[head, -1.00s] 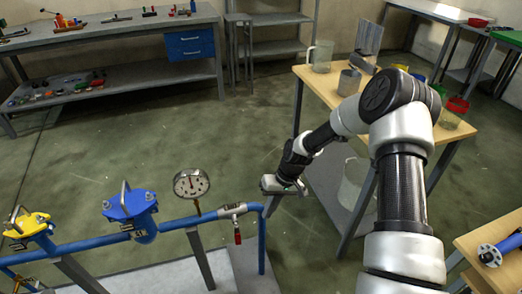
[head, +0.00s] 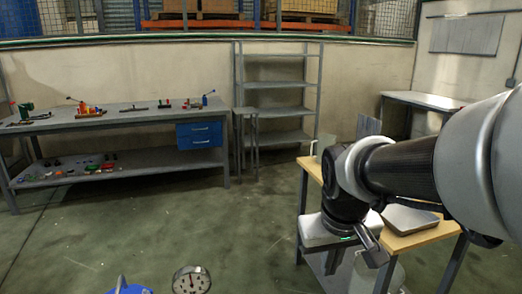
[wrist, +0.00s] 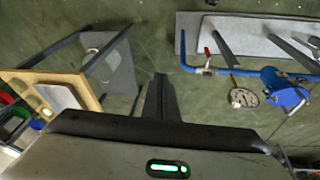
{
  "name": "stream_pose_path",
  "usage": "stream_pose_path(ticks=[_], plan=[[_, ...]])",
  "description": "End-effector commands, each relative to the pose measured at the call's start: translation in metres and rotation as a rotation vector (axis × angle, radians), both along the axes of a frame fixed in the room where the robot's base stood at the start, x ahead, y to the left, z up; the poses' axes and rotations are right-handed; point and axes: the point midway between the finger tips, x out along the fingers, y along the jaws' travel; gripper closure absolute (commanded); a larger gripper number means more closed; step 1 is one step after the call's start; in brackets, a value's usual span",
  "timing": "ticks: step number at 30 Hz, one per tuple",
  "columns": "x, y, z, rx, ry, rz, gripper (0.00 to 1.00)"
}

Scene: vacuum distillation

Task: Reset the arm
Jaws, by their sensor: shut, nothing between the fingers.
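My gripper (head: 374,256) hangs in front of the wooden-topped table in the head view, pointing downward. In the wrist view its fingers (wrist: 160,97) are together with nothing between them. My arm reaches in from the right edge of the head view, with its dark and silver links stretched across the table. It hides much of the tabletop.
The wooden table (head: 423,237) stands below and behind my arm. A blue pipe (wrist: 228,71) with a gauge (wrist: 243,97) and a blue valve (wrist: 284,91) runs at the wrist view's right. A workbench (head: 110,118) and shelves (head: 280,84) line the wall. Floor between is open.

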Motion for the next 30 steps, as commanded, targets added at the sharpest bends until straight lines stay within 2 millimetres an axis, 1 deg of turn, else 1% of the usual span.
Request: stream_pose_path(ticks=[1, 3, 6, 9, 15, 16, 17, 18, 20, 26, 29, 30], plan=[[-0.016, -0.001, 0.012, 0.005, -0.034, -0.014, 1.0], [-0.034, -0.004, 0.023, 0.016, -0.067, -0.036, 1.0], [-0.055, -0.005, 0.032, 0.035, -0.105, -0.059, 1.0], [-0.073, -0.006, 0.038, 0.056, -0.138, -0.075, 1.0], [-0.105, -0.006, 0.044, 0.101, -0.196, -0.101, 1.0], [-0.107, -0.006, 0.05, 0.106, -0.2, -0.102, 1.0], [-0.105, -0.006, 0.065, 0.104, -0.195, -0.102, 1.0], [-0.105, -0.006, 0.073, 0.103, -0.193, -0.103, 1.0], [-0.105, -0.006, 0.085, 0.102, -0.192, -0.102, 1.0], [-0.104, -0.006, 0.133, 0.102, -0.192, -0.102, 1.0], [-0.104, -0.006, 0.166, 0.101, -0.192, -0.102, 1.0], [-0.104, -0.006, 0.181, 0.101, -0.192, -0.102, 1.0]])
